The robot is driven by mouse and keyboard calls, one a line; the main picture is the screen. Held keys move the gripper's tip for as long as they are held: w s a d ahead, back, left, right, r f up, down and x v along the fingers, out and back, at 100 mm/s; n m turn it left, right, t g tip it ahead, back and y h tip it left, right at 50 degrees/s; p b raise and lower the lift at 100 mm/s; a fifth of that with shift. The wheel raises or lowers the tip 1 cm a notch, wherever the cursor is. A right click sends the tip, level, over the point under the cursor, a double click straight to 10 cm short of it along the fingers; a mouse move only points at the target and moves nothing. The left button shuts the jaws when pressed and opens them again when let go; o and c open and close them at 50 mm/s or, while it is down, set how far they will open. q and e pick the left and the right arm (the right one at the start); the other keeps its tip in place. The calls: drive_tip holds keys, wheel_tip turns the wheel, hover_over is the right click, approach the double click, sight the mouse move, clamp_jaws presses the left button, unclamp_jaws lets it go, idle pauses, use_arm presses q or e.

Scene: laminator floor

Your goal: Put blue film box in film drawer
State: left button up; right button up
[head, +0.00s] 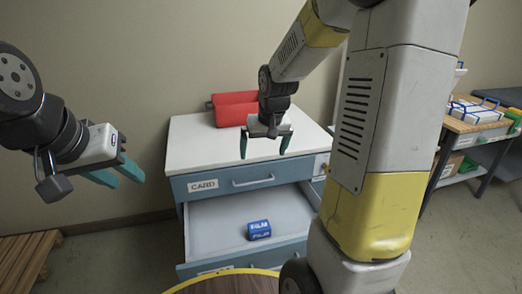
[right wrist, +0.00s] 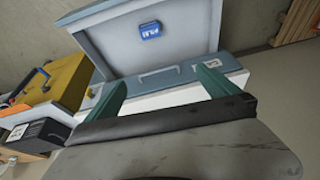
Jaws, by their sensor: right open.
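The blue film box (head: 259,230) lies inside the pulled-out lower drawer (head: 215,225) of the cabinet, on the drawer floor. It also shows in the right wrist view (right wrist: 151,30), apart from the fingers. My right gripper (head: 265,146) is open and empty, above the white cabinet top (head: 190,145) and the closed drawer marked CARD (head: 220,183). My left gripper (head: 122,175) hangs at the left, away from the cabinet, with its teal fingers apart and nothing between them. The label on the lower drawer's front is mostly cut off.
A red object (head: 236,108) stands at the back of the cabinet top. A round wooden surface with a yellow rim (head: 225,275) is in front of the drawer. A wooden pallet (head: 25,255) lies at left. A table with boxes (head: 475,115) stands at right.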

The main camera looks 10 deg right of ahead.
drive_tip(key=s+a+r+t, duration=0.1)
drive_tip(key=s+r, duration=0.4)
drive_tip(key=s, duration=0.5)
drive_tip(key=s+a+r+t+y, duration=0.1)
drive_tip(key=s+a+r, duration=0.1)
drive_tip(key=s+r, duration=0.4)
drive_tip(key=s, duration=0.5)
drive_tip(key=shift+a+n+y, duration=0.2)
drive_tip(key=shift+n+y, duration=0.1)
drive_tip(key=shift+d+r, duration=0.1)
